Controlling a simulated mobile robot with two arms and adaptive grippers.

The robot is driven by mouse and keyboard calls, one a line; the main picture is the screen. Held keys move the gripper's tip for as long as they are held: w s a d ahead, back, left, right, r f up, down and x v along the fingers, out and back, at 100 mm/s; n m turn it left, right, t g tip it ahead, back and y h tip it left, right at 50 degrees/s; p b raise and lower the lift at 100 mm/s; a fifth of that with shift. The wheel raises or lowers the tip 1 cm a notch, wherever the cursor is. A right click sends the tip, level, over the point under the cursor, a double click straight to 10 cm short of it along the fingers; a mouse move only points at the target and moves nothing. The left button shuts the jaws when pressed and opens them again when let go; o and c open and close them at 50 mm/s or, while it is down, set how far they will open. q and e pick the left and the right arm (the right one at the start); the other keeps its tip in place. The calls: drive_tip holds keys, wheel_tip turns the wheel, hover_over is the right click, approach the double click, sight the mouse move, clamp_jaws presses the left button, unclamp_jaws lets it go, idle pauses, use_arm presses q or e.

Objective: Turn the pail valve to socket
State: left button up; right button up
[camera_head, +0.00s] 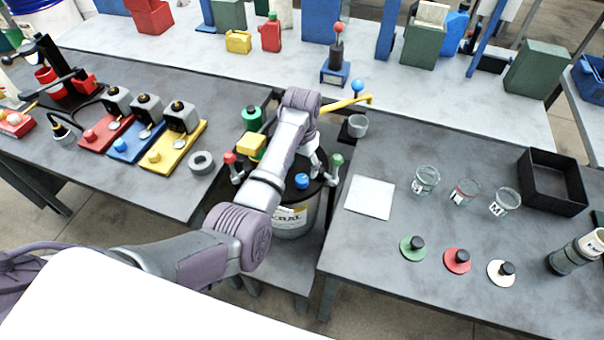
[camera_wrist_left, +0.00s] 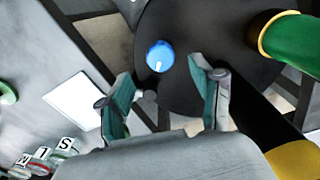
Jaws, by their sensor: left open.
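The pail (camera_head: 292,222) stands between the two dark tables, its black lid partly hidden by my left arm. On the lid sits a blue knob (camera_head: 301,181), also seen in the left wrist view (camera_wrist_left: 160,56). Which part is the valve I cannot tell for certain; a yellow lever (camera_head: 345,103) with a blue ball (camera_head: 357,84) reaches right from behind my arm. My left gripper (camera_head: 312,162) is above the lid, pointing down. In the left wrist view its two fingers (camera_wrist_left: 158,72) are apart and empty, with the blue knob beyond them. My right gripper is not in view.
Red-knobbed (camera_head: 230,158) and green-knobbed (camera_head: 336,160) posts flank the pail. A grey cup (camera_head: 357,125) sits under the lever's end. The right table holds a white sheet (camera_head: 370,197), jars (camera_head: 426,180) and a black tray (camera_head: 552,181). A green cylinder (camera_wrist_left: 292,45) is near my gripper.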

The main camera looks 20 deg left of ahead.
sight(302, 178)
use_arm(q)
drive_tip(key=shift+f, duration=2.75)
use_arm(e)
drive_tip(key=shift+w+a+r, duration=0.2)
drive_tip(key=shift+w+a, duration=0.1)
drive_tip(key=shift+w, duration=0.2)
use_arm(q)
drive_tip(key=c, duration=1.1)
drive_tip(key=shift+c, duration=0.2)
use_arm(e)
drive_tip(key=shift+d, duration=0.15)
